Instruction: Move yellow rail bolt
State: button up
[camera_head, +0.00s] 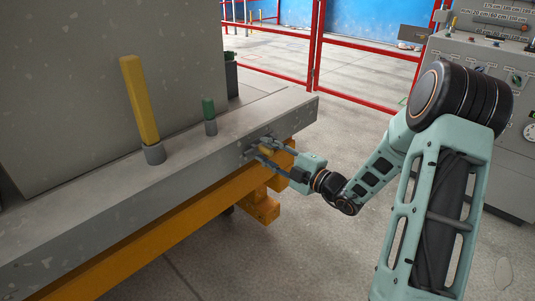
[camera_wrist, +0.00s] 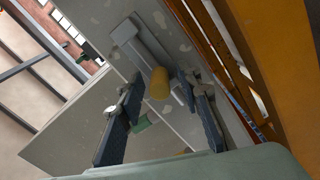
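A yellow bolt-like cylinder (camera_wrist: 160,83) shows end-on in the wrist view, beside a grey fitting on the concrete. My gripper (camera_head: 262,146) is at the side face of the grey rail (camera_head: 205,158) near its right end. In the wrist view my gripper (camera_wrist: 163,95) has its fingers apart, one on each side of the cylinder, with visible gaps. In the head view the fingers largely hide this spot. A tall yellow bar (camera_head: 139,98) stands in a grey socket on the rail, and a shorter green bolt (camera_head: 209,109) stands to its right.
A large concrete panel (camera_head: 100,70) stands behind the rail. An orange beam (camera_head: 180,222) runs below it, with an orange block (camera_head: 262,207) near its end. Red railings (camera_head: 350,95) and a control cabinet (camera_head: 490,90) stand beyond. The floor at the front is clear.

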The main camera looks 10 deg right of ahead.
grip_shut()
dwell(0.4)
jog(key=shift+w+d+r+p, duration=0.1)
jog(key=shift+d+r+p, duration=0.05)
jog(key=shift+p, duration=0.2)
jog(key=shift+w+d+p, duration=0.75)
jog(key=shift+d+p, duration=0.3)
jog(key=shift+p, duration=0.15)
jog(key=shift+w+d+p, duration=0.75)
jog(key=shift+d+p, duration=0.25)
jog(key=shift+p, duration=0.2)
